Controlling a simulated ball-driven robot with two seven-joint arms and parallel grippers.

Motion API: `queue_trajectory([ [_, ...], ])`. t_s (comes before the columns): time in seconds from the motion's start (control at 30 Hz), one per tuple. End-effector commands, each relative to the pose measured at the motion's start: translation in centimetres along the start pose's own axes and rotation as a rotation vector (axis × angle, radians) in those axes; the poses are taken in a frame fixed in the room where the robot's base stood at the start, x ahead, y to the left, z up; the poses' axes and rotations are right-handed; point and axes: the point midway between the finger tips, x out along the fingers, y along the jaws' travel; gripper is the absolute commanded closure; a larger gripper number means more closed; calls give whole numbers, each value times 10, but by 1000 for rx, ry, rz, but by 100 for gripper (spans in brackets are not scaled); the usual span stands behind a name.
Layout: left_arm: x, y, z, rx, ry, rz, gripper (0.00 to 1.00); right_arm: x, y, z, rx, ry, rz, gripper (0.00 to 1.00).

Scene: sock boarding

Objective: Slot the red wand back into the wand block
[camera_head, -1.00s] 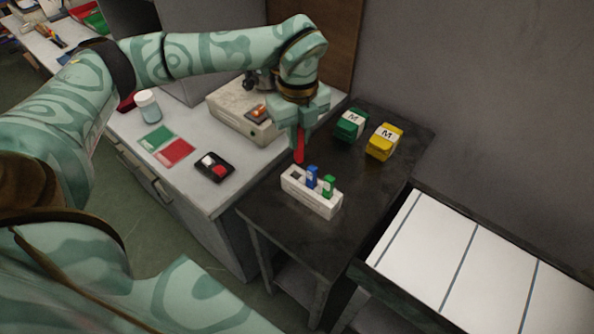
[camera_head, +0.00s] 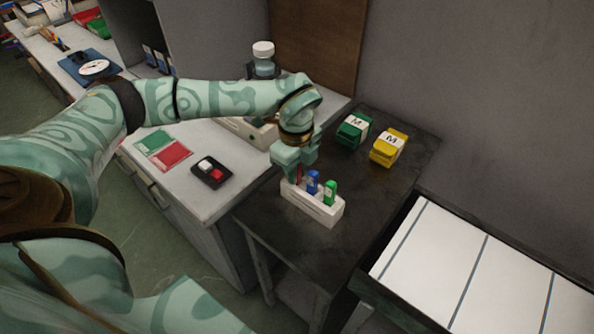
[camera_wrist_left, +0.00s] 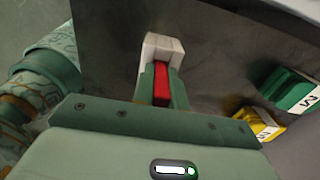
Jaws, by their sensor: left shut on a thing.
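The white wand block (camera_head: 313,205) stands on the dark table, with a blue wand (camera_head: 313,182) and a green wand (camera_head: 330,192) upright in it. My left gripper (camera_head: 291,178) is shut on the red wand (camera_head: 298,174) at the left end of the block. In the left wrist view the red wand (camera_wrist_left: 161,84) shows between the fingers, with the white block (camera_wrist_left: 160,48) just beyond. The wand's lower end is hidden, so I cannot tell how deep it sits in the slot. My right gripper is not in view.
A green box (camera_head: 353,129) and a yellow box (camera_head: 389,147) marked M stand behind the block on the dark table (camera_head: 270,222). A black tray (camera_head: 211,172) and red and green cards lie on the grey counter. A white-panelled surface (camera_head: 470,265) is at the right.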

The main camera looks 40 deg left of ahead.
Motion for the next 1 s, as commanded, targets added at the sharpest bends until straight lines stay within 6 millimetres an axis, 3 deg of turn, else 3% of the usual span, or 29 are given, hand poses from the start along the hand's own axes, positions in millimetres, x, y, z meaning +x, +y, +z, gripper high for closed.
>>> queue_trajectory([
  [0.23,2,0,0,0,0,0,100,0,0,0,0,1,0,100],
  [0.27,2,0,0,0,0,0,80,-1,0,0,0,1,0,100],
  [0.33,1,0,0,1,0,0,64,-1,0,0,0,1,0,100],
  [0.67,-3,0,0,1,0,-2,64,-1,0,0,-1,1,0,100],
  [0.77,-18,0,0,1,0,-4,64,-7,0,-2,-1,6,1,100],
  [1.0,-76,0,0,0,-1,-6,64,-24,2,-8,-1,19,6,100],
])
